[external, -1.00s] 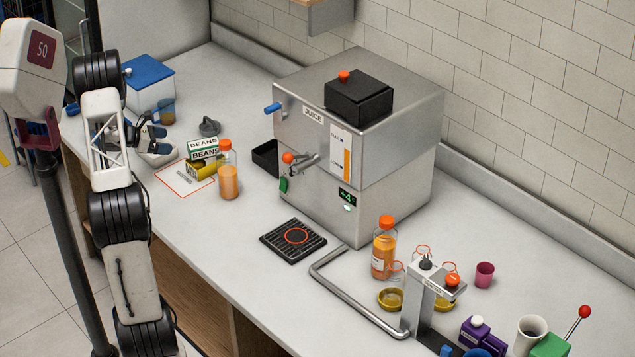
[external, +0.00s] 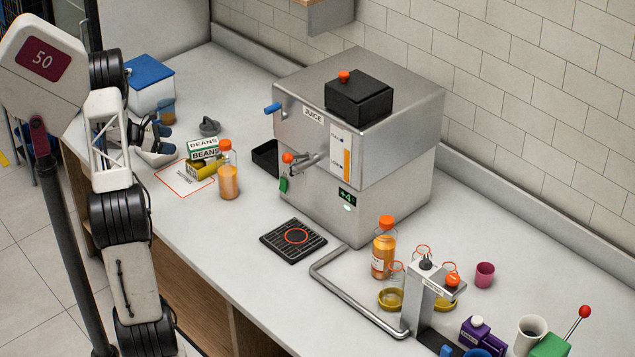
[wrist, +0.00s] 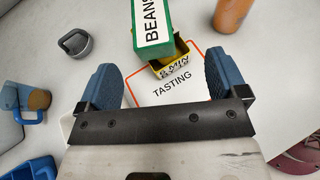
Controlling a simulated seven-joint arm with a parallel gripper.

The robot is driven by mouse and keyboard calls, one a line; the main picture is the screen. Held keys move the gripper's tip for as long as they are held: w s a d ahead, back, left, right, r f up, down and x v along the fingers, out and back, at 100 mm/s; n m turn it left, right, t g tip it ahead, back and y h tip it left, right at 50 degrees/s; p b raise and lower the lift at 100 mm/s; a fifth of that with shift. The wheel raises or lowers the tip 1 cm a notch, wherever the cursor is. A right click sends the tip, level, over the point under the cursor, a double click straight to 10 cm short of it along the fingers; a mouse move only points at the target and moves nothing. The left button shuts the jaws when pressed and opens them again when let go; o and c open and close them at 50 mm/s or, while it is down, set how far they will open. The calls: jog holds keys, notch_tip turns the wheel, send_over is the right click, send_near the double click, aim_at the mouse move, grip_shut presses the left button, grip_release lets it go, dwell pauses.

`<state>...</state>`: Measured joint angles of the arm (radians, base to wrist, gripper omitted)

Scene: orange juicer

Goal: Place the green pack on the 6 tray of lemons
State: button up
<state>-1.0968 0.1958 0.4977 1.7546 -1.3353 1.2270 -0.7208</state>
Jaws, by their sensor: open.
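The green pack (wrist: 152,25), with a white BEANS label, appears to rest on the yellow lemon tray (wrist: 176,67), overhanging its far part. A dark gap shows at the tray's near right, and its printed front is partly readable, starting with 6. In the external view the green pack (external: 204,150) sits above the yellow tray (external: 203,169), beside the orange bottle. My gripper (wrist: 160,70) is open and empty, its blue fingers wide apart on the near side of the tray. In the external view my gripper (external: 158,140) is left of the pack, clear of it.
A red-outlined TASTING card (wrist: 172,88) lies under the tray. A bottle (external: 228,172) stands close right of the pack. A grey lidded item (wrist: 75,42), an orange-filled mug (wrist: 30,100) and a blue-lidded box (external: 150,85) are near. The juicer (external: 350,150) stands further right.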

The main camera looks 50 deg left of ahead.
jog(key=w+d+r+m+g, duration=0.1)
jog(key=d+r+m+g, duration=0.3)
jog(key=d, duration=0.9)
jog(key=d+r+m+g+h, duration=0.1)
jog(key=d+r+m, duration=0.45)
jog(key=d, duration=0.65)
jog(key=w+d+r+m+g, duration=0.1)
jog(key=d+r+m+g, duration=0.3)
jog(key=d, duration=0.9)
jog(key=s+d+r+m+y, duration=0.2)
jog(key=s+d+m+y, duration=0.1)
jog(key=s+d+m, duration=0.5)
jog(key=s+d+r+m+y, duration=0.2)
jog(key=s+d+m+y, duration=0.1)
jog(key=s+d+m, duration=0.6)
jog(key=s+d, duration=0.4)
jog(key=d, duration=0.2)
jog(key=shift+s, duration=0.4)
